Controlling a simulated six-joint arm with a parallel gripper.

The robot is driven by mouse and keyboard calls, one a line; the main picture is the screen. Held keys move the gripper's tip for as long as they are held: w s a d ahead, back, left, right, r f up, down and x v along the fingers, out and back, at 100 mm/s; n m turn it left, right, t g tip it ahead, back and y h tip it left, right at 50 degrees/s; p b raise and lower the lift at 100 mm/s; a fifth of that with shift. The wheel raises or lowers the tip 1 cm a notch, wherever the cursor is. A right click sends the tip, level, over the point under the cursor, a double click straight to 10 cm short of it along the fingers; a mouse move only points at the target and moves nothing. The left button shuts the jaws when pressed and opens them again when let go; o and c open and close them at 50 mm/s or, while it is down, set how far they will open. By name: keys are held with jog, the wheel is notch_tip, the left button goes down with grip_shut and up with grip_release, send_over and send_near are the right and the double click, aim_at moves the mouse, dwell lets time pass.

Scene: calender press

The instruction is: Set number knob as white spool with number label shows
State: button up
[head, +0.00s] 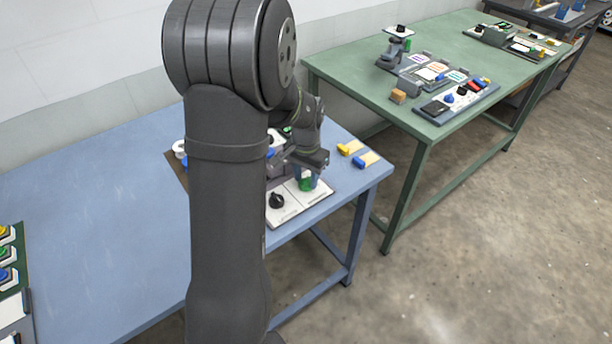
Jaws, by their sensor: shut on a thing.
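My gripper (310,176) points down over the right part of a white panel (292,207) on the blue table. It is shut on a small green piece (306,185), which is mostly hidden between the fingers; I cannot tell whether it is a knob or a button. A black round knob (276,201) stands on the panel to the left of my gripper. A white spool-like thing (180,148) shows at the left edge of my arm, partly hidden. No number label is readable, and my arm covers much of the press.
The blue table (100,220) has wide free room on the left. A yellow-ended tag (345,149) and a blue-ended tag (363,161) lie to the right of my gripper. Colored buttons (5,252) sit at the far left edge. A green table (440,50) with other devices stands behind.

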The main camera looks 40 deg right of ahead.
aim_at(306, 180)
jog(key=m, duration=0.4)
jog(key=shift+m, duration=2.9)
jog(key=o, duration=1)
notch_tip(306, 180, up, 17)
jog(key=shift+r, duration=0.2)
jog(key=shift+f, duration=0.1)
